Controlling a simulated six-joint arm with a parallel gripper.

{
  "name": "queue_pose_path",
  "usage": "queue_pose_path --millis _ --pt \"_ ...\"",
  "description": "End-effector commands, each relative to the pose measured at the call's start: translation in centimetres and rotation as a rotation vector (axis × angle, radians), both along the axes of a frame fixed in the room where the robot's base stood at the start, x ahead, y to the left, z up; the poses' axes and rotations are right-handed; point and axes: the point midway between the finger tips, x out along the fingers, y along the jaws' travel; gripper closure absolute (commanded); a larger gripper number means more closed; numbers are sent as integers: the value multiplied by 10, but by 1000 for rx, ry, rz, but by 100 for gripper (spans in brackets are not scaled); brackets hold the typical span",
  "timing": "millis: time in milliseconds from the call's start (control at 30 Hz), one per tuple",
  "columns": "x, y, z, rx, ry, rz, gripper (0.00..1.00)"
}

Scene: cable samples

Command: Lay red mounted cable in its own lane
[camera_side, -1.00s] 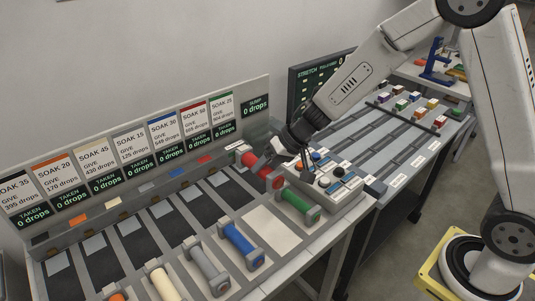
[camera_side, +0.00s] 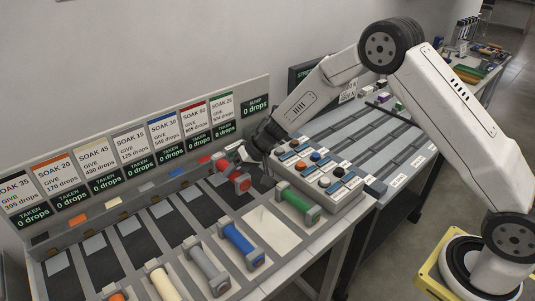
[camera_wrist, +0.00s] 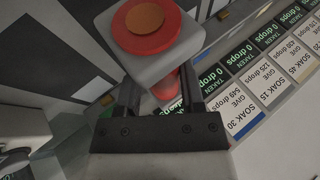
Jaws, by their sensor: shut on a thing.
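The red mounted cable (camera_side: 233,174) is a red cylinder with grey end blocks, held tilted over the upper right part of the lane rack. My gripper (camera_side: 246,155) is shut on it. In the wrist view the red cable (camera_wrist: 150,35) shows a grey block with a red and orange round end, close between the fingers of my gripper (camera_wrist: 155,95). The dark lanes (camera_side: 173,222) run down from the label board. A small red marker (camera_side: 204,159) sits below the red-striped SOAK card (camera_side: 195,112). The cable partly hides the lanes beneath it.
Blue (camera_side: 240,243), grey (camera_side: 207,268), cream and orange mounted cables lie along the front. A green cable (camera_side: 299,205) lies at right, and a bare pale pad (camera_side: 270,228) between blue and green. A button box (camera_side: 318,172) stands right of my gripper. The label board rises behind.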

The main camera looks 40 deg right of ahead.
Motion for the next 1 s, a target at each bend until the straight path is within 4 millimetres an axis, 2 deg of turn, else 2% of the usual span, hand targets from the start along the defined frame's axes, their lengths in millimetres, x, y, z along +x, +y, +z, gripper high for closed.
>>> queue_pose_path --millis 133,467,800,1000 --pt "7 1 -7 1 -1 0 100" --pt "10 2 -11 0 -1 -1 100" --pt "13 2 -41 1 0 0 100" --pt "14 2 -45 0 -3 1 100"
